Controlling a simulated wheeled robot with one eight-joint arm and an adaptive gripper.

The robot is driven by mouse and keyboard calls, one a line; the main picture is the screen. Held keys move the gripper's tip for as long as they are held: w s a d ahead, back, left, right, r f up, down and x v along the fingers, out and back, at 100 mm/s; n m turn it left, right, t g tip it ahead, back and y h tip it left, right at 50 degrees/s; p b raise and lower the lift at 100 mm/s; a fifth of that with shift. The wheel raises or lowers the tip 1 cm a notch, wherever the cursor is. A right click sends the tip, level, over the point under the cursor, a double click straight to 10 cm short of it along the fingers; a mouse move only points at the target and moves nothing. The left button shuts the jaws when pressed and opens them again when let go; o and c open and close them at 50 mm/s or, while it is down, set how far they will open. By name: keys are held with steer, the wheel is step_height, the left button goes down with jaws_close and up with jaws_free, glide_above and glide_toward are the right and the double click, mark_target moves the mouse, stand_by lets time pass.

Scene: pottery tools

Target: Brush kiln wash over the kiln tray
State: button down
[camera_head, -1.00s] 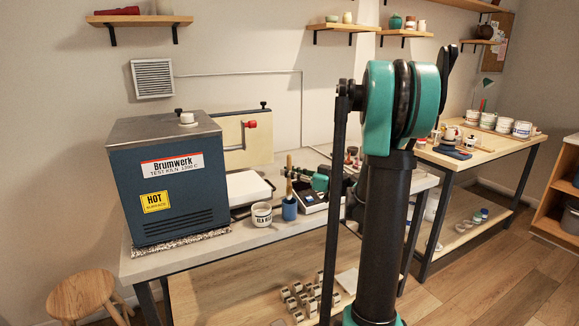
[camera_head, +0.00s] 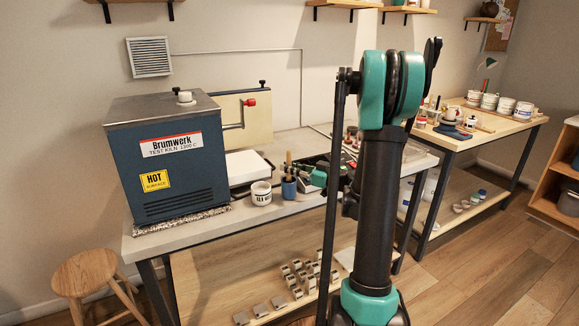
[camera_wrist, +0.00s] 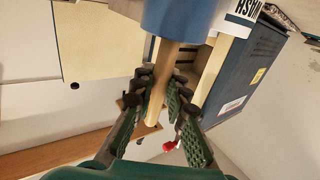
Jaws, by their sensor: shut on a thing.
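The brush's wooden handle (camera_wrist: 156,108) stands in a blue cup (camera_head: 289,188), and the cup also shows in the wrist view (camera_wrist: 180,18). My gripper (camera_wrist: 162,98) is shut on this handle, above the cup's rim. In the head view my gripper (camera_head: 294,169) is small and partly hidden by my arm. The bristles are hidden in the cup. A white pot of kiln wash (camera_head: 261,194) stands just left of the blue cup. A flat white slab (camera_head: 245,167), seemingly the kiln tray, lies behind the pot, next to the kiln.
The blue kiln (camera_head: 167,165) stands at the bench's left end, its cream door (camera_head: 245,118) swung open behind the slab. Small items (camera_head: 350,145) stand farther right on the bench. A wooden stool (camera_head: 88,278) is at front left.

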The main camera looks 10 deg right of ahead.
steer(key=c, duration=1.4)
jaws_free()
steer(key=shift+c, duration=0.2)
steer(key=v, duration=1.2)
steer(key=s+a+f+m+g+h, duration=0.55)
steer(key=s+a+f, duration=0.35)
steer(key=a, duration=0.2)
steer(key=s+d+f+m+h, duration=0.2)
steer(key=s+f+h, duration=0.1)
steer(key=s, duration=0.4)
steer(key=s+d+f+m+g+h, duration=0.1)
steer(key=s+d+f+m+h, duration=0.2)
steer(key=s+h, duration=0.2)
steer(key=shift+s+d+f+h, duration=0.2)
steer(key=shift+s+h, duration=0.15)
steer(key=shift+s, duration=0.65)
